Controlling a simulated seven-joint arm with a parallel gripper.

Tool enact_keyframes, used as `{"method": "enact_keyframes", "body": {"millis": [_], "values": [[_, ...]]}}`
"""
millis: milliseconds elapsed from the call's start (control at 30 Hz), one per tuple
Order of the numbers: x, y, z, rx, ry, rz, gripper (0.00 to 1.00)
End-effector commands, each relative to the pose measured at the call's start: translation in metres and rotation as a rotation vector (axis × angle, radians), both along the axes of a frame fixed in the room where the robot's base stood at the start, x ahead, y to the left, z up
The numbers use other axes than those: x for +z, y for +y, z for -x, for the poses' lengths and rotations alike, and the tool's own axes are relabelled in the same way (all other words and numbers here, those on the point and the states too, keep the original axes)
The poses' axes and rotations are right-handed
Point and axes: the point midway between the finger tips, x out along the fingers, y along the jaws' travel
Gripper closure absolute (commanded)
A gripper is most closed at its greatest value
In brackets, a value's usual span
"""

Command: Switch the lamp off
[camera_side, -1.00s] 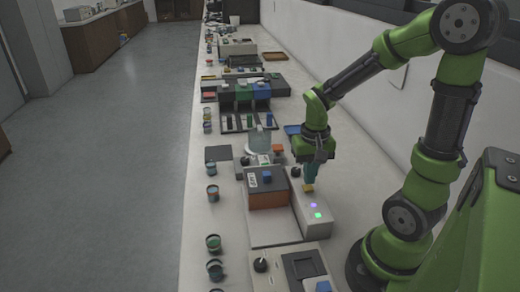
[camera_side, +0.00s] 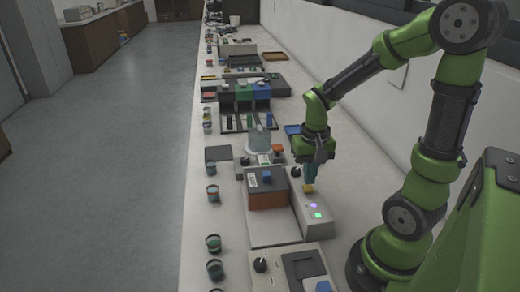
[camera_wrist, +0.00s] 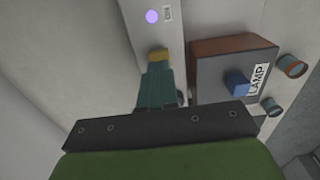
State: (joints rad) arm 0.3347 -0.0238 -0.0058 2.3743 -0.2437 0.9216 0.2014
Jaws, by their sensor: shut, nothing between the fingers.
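A dark-topped box with an orange-brown side (camera_side: 268,201) carries a label reading LAMP (camera_wrist: 258,79) and a blue block-like knob (camera_wrist: 237,84). The knob also shows in the side view (camera_side: 267,176). To its right is a long pale console (camera_side: 312,222) with a purple light (camera_wrist: 152,17) and, in the side view, a lit green light (camera_side: 318,215). A small yellow piece (camera_wrist: 158,55) sits on the console. My gripper (camera_side: 310,183) is shut and empty, its teal fingers pointing down at the yellow piece. I cannot tell whether they touch it.
A black knob (camera_side: 295,171) stands behind the yellow piece on the console. Small jars (camera_side: 213,243) line the bench's left edge. Another panel with a black knob (camera_side: 260,265) lies in front. A wall runs along the right.

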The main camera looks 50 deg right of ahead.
Motion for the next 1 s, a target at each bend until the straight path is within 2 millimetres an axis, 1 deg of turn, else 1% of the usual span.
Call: {"method": "enact_keyframes", "body": {"millis": [600,833,1000], "values": [[-0.022,0.0,0.001,-0.001,0.003,-0.001,1.0],[-0.02,0.0,0.0,-0.001,0.001,0.0,1.0],[-0.01,0.0,0.0,0.0,-0.001,0.0,1.0]]}}
